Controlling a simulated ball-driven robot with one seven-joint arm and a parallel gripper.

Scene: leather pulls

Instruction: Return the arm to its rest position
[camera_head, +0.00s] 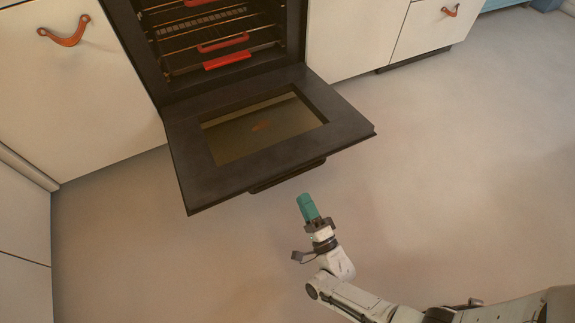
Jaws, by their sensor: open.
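My gripper (308,207) has teal fingers and is at the end of my white and grey arm. It is over the floor, just in front of the open oven door's front edge. Nothing shows between the fingers, and it appears apart from the door. The fingers are small in this view and the gap between them is hard to see. My arm reaches in from the lower right, bent at the wrist.
The oven door (345,122) is folded down, jutting into the room. Inside the oven are racks with red-orange handles (227,60). White cabinets (75,100) with leather pulls (64,32) flank it. The floor (450,170) to the right is clear.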

